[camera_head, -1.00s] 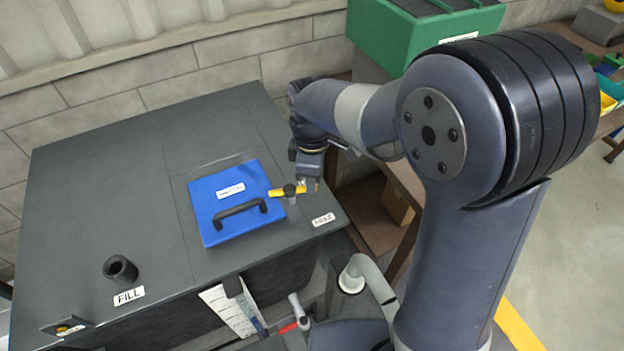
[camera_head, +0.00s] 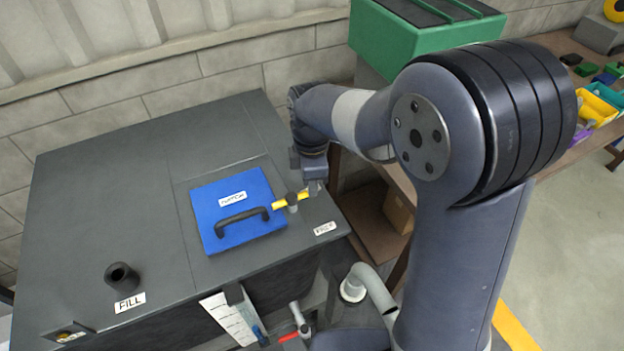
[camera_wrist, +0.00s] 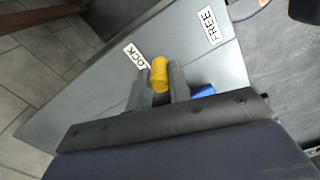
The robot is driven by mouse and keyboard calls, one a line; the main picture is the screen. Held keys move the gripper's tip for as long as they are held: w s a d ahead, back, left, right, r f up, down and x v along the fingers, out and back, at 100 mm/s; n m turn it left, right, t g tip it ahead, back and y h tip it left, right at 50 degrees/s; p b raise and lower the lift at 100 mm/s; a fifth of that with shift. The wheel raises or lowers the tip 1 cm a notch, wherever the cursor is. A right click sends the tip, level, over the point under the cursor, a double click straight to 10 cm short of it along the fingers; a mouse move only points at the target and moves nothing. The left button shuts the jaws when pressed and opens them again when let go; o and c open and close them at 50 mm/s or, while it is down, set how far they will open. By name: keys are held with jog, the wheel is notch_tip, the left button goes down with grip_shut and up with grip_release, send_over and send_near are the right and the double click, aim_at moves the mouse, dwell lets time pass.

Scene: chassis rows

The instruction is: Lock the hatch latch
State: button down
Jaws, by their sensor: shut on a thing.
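The blue hatch lid (camera_head: 207,207) with a black handle lies closed on top of the grey cabinet. The yellow latch bar (camera_head: 279,205) sits at the lid's right edge on a dark pivot (camera_head: 292,201), its left end over the lid's edge. My gripper (camera_head: 315,187) is at the bar's right end, partly hidden by my wrist. In the wrist view my gripper (camera_wrist: 160,86) has its two fingers shut on either side of the yellow latch end (camera_wrist: 160,73). The LOCK label (camera_wrist: 136,57) and the FREE label (camera_wrist: 211,26) show beyond the fingers.
A black fill pipe (camera_head: 121,277) stands up at the cabinet's front left. A grey hose (camera_head: 372,286) and a red-handled valve (camera_head: 290,336) are at the front. A green box (camera_head: 425,45) and a bench with coloured bins (camera_head: 597,104) stand behind my arm.

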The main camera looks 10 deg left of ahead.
jog(key=shift+r, duration=0.1)
jog(key=c, duration=1.3)
grip_release()
notch_tip(320, 180, up, 11)
jog(key=shift+b, duration=0.4)
jog(key=shift+f, duration=0.25)
notch_tip(320, 180, down, 11)
jog(key=shift+r+p, duration=0.1)
jog(key=shift+p, duration=0.3)
jog(key=shift+s, duration=0.1)
jog(key=shift+r, duration=0.1)
